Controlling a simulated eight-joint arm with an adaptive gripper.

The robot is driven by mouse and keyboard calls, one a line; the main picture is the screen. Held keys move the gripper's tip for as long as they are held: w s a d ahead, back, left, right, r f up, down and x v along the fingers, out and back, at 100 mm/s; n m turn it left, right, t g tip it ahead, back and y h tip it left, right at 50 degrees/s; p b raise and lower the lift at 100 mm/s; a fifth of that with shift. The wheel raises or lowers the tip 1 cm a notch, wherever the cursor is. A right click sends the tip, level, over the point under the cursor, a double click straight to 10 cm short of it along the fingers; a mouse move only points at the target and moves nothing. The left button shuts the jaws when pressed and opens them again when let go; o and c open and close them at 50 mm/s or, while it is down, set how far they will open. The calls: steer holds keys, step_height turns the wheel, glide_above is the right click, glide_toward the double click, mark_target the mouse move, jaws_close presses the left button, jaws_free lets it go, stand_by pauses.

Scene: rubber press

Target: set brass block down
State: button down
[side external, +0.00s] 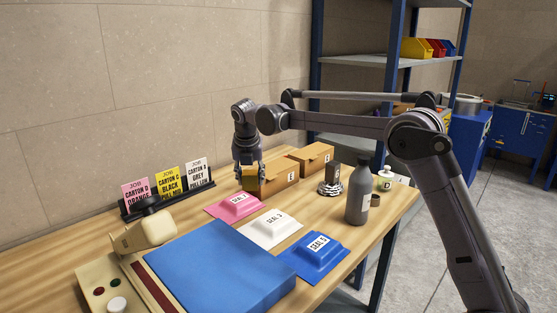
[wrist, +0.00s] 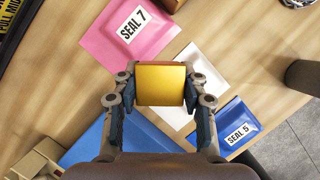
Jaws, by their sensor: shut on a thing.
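A brass block (wrist: 160,86) sits between the two fingers of my gripper (wrist: 159,78), which is shut on it. In the side external view the block (side external: 250,183) hangs under my gripper (side external: 249,168), in front of the nearer cardboard carton and behind the pink pad. In the wrist view the block covers part of the pads below it. I cannot tell how large the gap between the block and the wooden table (side external: 189,222) is.
A pink SEAL 7 pad (side external: 234,208), a white pad (side external: 270,230) and a blue SEAL 5 pad (side external: 314,256) lie in a row. Cartons (side external: 277,179) stand behind. A grey bottle (side external: 358,195), a dark metal piece (side external: 331,181), a job-card rack (side external: 170,196) and a blue-topped press (side external: 220,265) are near.

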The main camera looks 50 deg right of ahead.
steer(key=w+a+f+n, duration=0.1)
steer(key=w+a+f, duration=0.1)
steer(key=a, duration=0.5)
steer(key=w+a+f+n, duration=0.2)
steer(key=w+a, duration=0.1)
steer(key=a, duration=0.3)
steer(key=w+a+f+n+t+y, duration=0.1)
steer(key=w+a+f, duration=0.1)
steer(key=a, duration=0.5)
steer(key=shift+w+a+f+n, duration=0.25)
steer(key=shift+w+a+n, duration=0.15)
steer(key=shift+w, duration=0.25)
steer(key=shift+f, duration=2)
steer(key=shift+f, duration=0.1)
steer(key=c, duration=0.7)
jaws_free()
steer(key=shift+f, duration=0.1)
